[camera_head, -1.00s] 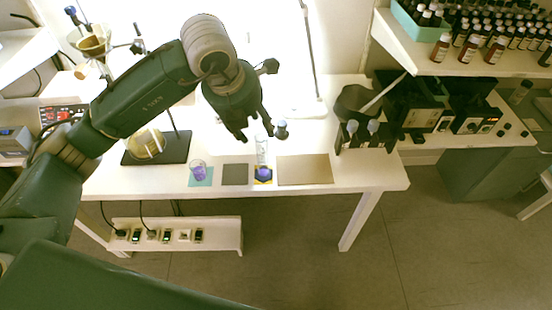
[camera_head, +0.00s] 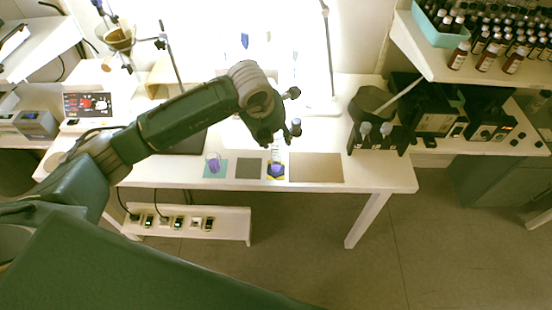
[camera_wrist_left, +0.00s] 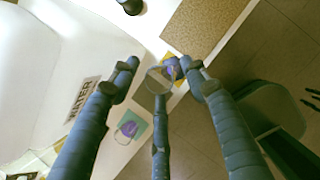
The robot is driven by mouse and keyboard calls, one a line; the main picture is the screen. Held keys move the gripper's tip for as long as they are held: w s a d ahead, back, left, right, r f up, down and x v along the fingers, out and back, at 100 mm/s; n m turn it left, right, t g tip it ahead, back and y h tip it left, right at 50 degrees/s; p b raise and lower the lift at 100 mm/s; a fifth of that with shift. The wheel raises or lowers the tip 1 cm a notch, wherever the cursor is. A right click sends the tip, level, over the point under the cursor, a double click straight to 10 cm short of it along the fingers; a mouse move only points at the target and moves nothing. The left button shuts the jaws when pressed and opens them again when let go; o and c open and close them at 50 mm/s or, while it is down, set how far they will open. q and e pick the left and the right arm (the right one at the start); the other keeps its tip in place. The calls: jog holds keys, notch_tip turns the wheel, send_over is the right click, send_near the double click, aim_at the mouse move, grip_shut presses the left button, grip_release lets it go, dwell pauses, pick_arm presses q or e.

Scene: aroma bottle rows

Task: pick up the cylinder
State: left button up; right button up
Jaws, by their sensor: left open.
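My right gripper is not in view.
A beaker with purple liquid (camera_head: 213,165) stands on a teal mat to the left. A grey mat (camera_head: 250,169) lies between them, and a tan board (camera_head: 316,167) lies to the right. A dark rack (camera_head: 378,138) stands farther right. A shelf with bottles (camera_head: 480,70) is at upper right.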

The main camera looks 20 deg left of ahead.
pick_arm(q)
jog(key=shift+c, duration=0.3)
grip_shut()
jog(key=shift+r, duration=0.15)
